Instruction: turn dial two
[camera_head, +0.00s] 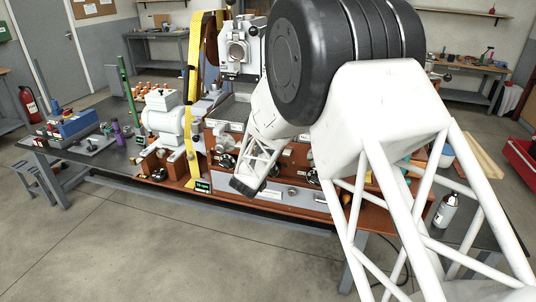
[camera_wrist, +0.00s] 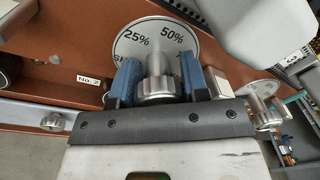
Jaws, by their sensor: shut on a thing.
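A metal dial (camera_wrist: 159,87) stands in front of a round white plate (camera_wrist: 153,35) marked 25% and 50%, with more lettering partly hidden. My gripper (camera_wrist: 158,72) has one blue finger pad on each side of the dial and is shut on it. A "No. 2" label (camera_wrist: 89,79) is on the brown panel just left of the dial. In the head view my gripper (camera_head: 245,186) is at the front of the brown roaster, and the dial is hidden behind it.
Another black-and-silver dial (camera_head: 226,161) is just left of my gripper, and one more (camera_head: 313,177) is to its right. A drawer front (camera_head: 292,191) lies below. The floor in front is clear.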

